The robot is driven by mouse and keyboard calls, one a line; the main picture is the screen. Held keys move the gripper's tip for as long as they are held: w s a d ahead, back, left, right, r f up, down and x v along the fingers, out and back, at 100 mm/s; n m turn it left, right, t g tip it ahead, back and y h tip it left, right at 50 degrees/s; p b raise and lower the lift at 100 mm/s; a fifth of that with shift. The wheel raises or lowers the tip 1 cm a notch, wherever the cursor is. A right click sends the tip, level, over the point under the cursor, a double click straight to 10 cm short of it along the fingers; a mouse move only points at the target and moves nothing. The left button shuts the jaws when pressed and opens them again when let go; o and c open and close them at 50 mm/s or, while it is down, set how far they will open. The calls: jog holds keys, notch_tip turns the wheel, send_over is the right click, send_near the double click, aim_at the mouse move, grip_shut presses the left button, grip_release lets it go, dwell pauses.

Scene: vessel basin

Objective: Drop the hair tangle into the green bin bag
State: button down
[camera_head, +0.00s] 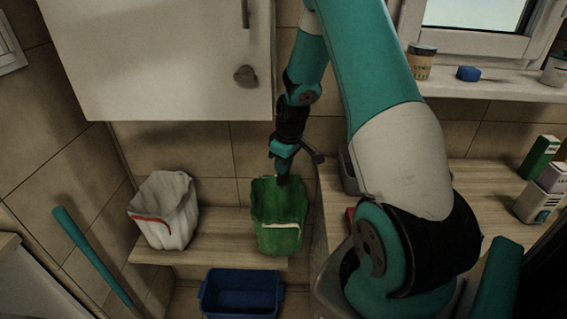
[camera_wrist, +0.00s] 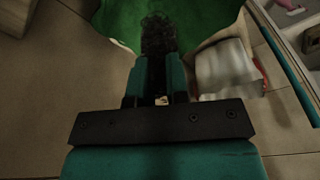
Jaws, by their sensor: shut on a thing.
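The green bin bag (camera_head: 278,222) stands open on the low wooden shelf in the head view, and part of it fills the top of the wrist view (camera_wrist: 115,20). My gripper (camera_head: 283,178) points down at the bag's opening. In the wrist view my gripper (camera_wrist: 159,62) is shut on the hair tangle (camera_wrist: 157,34), a dark, fuzzy clump at the fingertips, seen against the green of the bag. In the head view the tangle is too small and dark to make out clearly. I cannot tell how far the tips are inside the rim.
A white bag with a red band (camera_head: 163,212) stands on the low shelf (camera_head: 215,240) to the left. A blue tub (camera_head: 240,293) is below in front. A cabinet door (camera_head: 160,60) hangs above left. A counter with bottles (camera_head: 540,195) is at right.

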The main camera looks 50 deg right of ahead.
jog(key=c, duration=1)
grip_release()
jog(key=shift+c, duration=0.2)
